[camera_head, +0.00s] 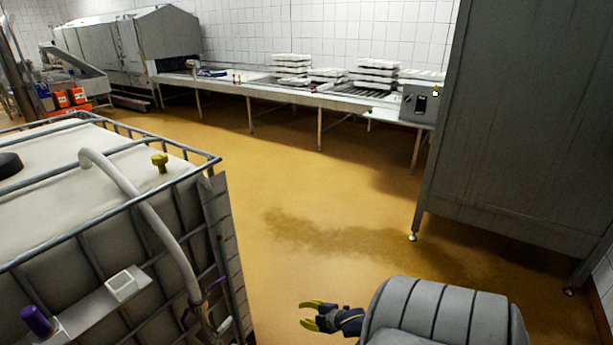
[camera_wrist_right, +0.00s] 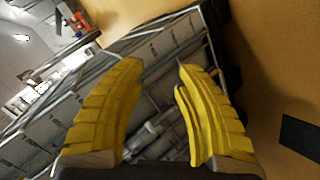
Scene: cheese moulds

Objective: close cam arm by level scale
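A caged liquid tank (camera_head: 90,240) stands at the left in the head view, with a white hose (camera_head: 160,220) running down its side. The hose's lower end meets a fitting (camera_head: 207,312) near the tank's right corner, by a thin purple part. A pale upright strip (camera_head: 222,240) on that corner may be the level scale. I cannot make out the cam arm clearly. My right gripper (camera_head: 306,314) has yellow fingers, is open and empty, and is apart from the tank, to its right. In the right wrist view its fingers (camera_wrist_right: 158,68) are spread, with the tank's cage (camera_wrist_right: 150,95) beyond. My left gripper is not in view.
A large grey cabinet (camera_head: 520,130) on legs stands at the right. A long metal table (camera_head: 300,96) with stacked white moulds (camera_head: 373,73) runs along the back wall. The yellow-brown floor (camera_head: 320,190) between tank and cabinet is clear, with a dark wet patch.

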